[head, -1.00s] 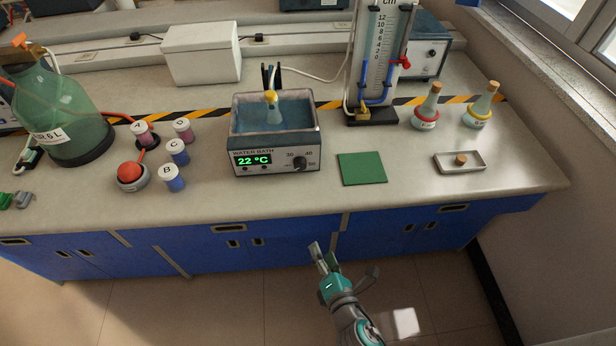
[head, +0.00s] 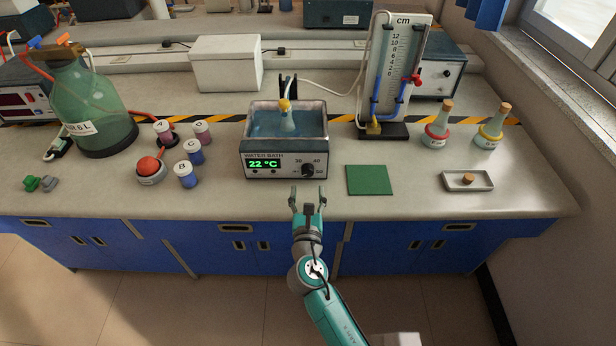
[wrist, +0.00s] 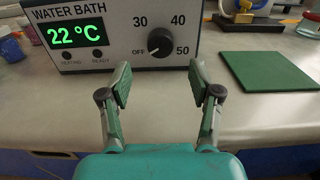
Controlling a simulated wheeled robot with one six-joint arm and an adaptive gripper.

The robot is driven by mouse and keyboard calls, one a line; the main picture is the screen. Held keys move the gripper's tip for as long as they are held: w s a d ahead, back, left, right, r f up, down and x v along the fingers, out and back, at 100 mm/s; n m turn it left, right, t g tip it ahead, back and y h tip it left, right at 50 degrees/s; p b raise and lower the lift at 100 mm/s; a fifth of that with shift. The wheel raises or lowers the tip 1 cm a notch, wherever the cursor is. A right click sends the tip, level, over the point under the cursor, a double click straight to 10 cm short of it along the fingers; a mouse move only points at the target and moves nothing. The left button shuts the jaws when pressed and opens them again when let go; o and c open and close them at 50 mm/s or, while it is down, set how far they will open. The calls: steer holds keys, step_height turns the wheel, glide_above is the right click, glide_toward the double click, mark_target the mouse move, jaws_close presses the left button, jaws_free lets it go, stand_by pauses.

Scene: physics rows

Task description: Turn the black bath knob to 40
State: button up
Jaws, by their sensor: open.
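The black bath knob (head: 308,171) is on the front panel of the water bath (head: 258,172), at its right side. In the wrist view the knob (wrist: 161,43) sits among the marks OFF, 30, 40 and 50. Its pale pointer line appears to point lower left, towards OFF. The green display (wrist: 73,35) reads 22 °C. My gripper (head: 307,190) is open and empty in front of the panel, just below knob height in the head view. In the wrist view my fingers (wrist: 158,84) stand apart below the knob, not touching it.
A flask (head: 287,118) stands in the bath. A green mat (head: 369,180) lies to its right, with a gauge stand (head: 386,130) behind. The counter before the bath is clear.

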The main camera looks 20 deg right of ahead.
mark_target(308, 174)
steer(key=shift+x, duration=3.15)
steer(key=c, duration=1.1)
